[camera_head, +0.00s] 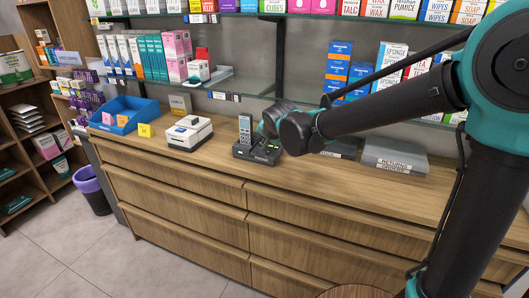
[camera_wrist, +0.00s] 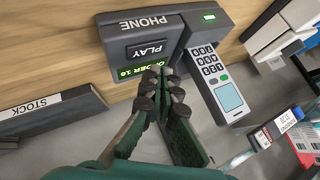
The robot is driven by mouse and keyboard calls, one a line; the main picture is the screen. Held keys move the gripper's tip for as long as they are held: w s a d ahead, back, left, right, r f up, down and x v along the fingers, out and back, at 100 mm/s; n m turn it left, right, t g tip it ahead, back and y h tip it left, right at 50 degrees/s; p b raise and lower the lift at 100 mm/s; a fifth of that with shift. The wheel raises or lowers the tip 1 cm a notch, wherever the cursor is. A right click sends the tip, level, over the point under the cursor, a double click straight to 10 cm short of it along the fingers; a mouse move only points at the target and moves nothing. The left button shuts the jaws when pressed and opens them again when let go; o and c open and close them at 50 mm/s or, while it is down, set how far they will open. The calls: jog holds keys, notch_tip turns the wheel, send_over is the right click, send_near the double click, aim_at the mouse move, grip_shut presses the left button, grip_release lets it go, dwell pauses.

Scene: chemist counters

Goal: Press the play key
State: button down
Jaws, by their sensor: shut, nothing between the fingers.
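The play key (camera_wrist: 147,50) is a dark grey key lettered PLAY on the phone base, between the PHONE label and a lit green display (camera_wrist: 139,71). The dark phone base (camera_head: 243,153) sits on the wooden counter with its grey handset (camera_head: 245,128) upright in it. The handset (camera_wrist: 217,83) shows its keypad in the wrist view. My gripper (camera_wrist: 164,74) is shut and empty, its fingertips in front of the base's display side in the picture, close to the key. I cannot tell whether they touch the base. In the head view my wrist hides the gripper's tips.
A white label printer (camera_head: 188,134) and a blue tray (camera_head: 124,115) stand left of the phone. A grey box (camera_head: 395,157) lies to the right. Glass shelves (camera_head: 235,80) with boxes hang behind. The counter front (camera_head: 170,180) is clear.

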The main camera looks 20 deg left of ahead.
jog(key=shift+r, duration=2.1)
